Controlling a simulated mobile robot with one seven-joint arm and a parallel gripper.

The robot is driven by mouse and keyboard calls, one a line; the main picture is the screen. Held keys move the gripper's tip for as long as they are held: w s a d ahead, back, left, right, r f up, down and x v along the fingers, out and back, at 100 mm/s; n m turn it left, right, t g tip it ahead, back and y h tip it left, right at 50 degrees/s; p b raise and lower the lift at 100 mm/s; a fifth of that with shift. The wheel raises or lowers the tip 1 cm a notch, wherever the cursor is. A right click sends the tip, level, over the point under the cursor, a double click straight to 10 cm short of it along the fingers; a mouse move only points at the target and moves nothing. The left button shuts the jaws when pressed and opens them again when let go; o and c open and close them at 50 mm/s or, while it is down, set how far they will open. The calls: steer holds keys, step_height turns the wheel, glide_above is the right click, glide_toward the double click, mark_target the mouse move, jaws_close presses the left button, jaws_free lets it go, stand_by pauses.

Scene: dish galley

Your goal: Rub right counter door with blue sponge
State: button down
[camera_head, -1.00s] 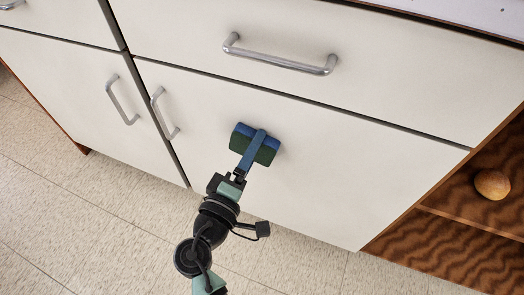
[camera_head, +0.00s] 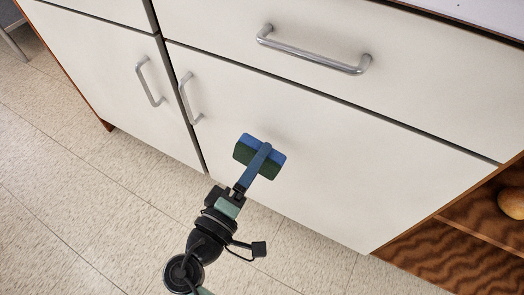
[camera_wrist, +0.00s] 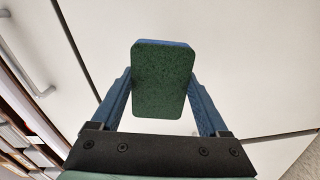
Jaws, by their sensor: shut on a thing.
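The blue sponge (camera_head: 266,144) has a dark green scouring side and sits in front of the right counter door (camera_head: 330,175), a plain white panel. My gripper (camera_head: 259,158) is shut on the sponge, its blue fingers on either side of it. In the wrist view the sponge (camera_wrist: 162,85) shows its green face, with a blue strip along the top, between my gripper's fingers (camera_wrist: 160,95). The white door (camera_wrist: 235,70) fills the view behind it. I cannot tell whether the sponge touches the door.
The right door's handle (camera_head: 188,98) is left of the sponge, beside the left door's handle (camera_head: 149,80). A drawer handle (camera_head: 313,52) projects above. An open wooden shelf (camera_head: 470,245) with a round brownish object (camera_head: 511,203) is at right. Tiled floor (camera_head: 85,210) lies free at left.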

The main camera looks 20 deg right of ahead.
steer(key=shift+s, duration=0.1)
steer(key=shift+v, duration=1.5)
